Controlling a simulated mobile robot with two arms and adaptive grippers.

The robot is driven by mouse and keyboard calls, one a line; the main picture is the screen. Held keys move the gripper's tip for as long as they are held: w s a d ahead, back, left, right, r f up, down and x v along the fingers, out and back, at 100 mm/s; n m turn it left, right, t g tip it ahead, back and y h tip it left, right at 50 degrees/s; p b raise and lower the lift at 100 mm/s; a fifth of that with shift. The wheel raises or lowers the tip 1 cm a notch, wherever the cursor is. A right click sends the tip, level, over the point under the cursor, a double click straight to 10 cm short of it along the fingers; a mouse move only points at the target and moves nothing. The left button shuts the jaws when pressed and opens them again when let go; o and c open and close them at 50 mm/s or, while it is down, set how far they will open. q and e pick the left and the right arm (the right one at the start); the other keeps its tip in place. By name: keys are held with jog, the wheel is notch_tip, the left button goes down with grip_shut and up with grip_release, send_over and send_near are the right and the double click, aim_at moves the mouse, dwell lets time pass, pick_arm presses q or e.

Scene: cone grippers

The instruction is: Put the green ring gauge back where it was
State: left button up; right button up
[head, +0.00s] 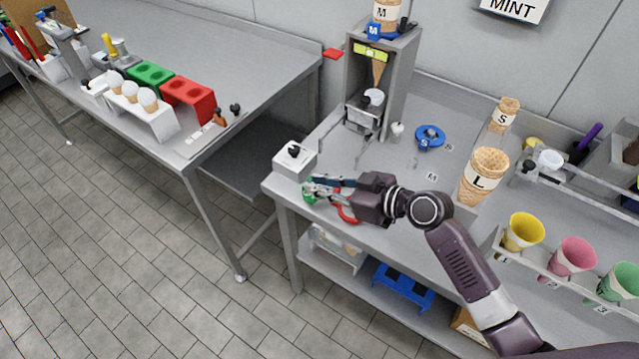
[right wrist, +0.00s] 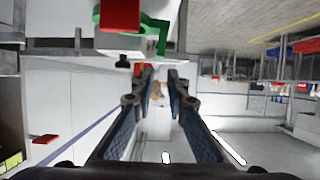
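The green ring gauge (head: 308,194) is at the front left corner of the right-hand table, beside the fingertips of my right gripper (head: 320,184) and partly hidden by them. In the right wrist view the green ring (right wrist: 158,38) shows at the top, beyond the fingertips and partly behind a red block. The fingers of my right gripper (right wrist: 158,76) stand apart there with nothing seen between them. A red curved piece (head: 347,213) shows just under the gripper; I cannot tell whether it is joined to the green ring. My left gripper is not in view.
A white box with a black knob (head: 294,160) stands close behind the gripper. A blue ring (head: 430,132) lies farther back, near a grey dispenser (head: 403,75). A large cone marked L (head: 484,172) and coloured cups (head: 572,255) stand to the right.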

jog(key=shift+o, duration=0.7)
jog(key=r+b+v, duration=0.1)
jog(key=v, duration=1.1)
jog(key=shift+b, duration=0.35)
jog(key=shift+s, duration=0.15)
